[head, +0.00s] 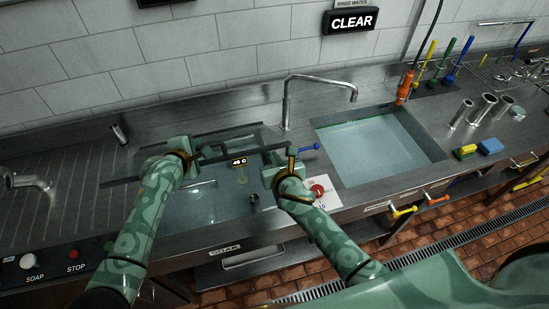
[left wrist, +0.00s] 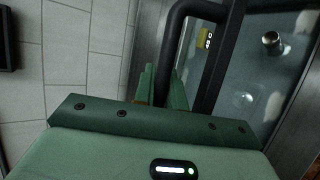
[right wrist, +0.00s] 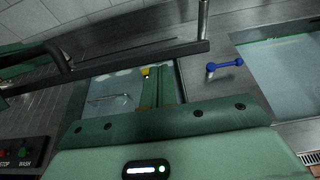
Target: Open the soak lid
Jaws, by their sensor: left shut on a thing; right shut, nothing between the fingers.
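The soak lid shows as a dark bar (head: 125,182) across the soak basin (head: 222,212), with a black handle (head: 214,158) on it. The bar also crosses the right wrist view (right wrist: 130,61) and appears raised above the basin, but I cannot tell how far. My left gripper (head: 192,160) is shut on the handle, which passes between its fingers in the left wrist view (left wrist: 163,88). My right gripper (head: 290,156) is shut and empty near the bar's right end. Its closed fingers (right wrist: 157,88) show beneath the bar in the right wrist view.
A tall faucet (head: 287,100) stands behind the basins. A blue-ended lever (head: 309,147) and a card with a red knob (head: 318,189) are close to my right gripper. A second water-filled basin (head: 375,150) is to the right. SOAP and STOP buttons (head: 73,254) are at front left.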

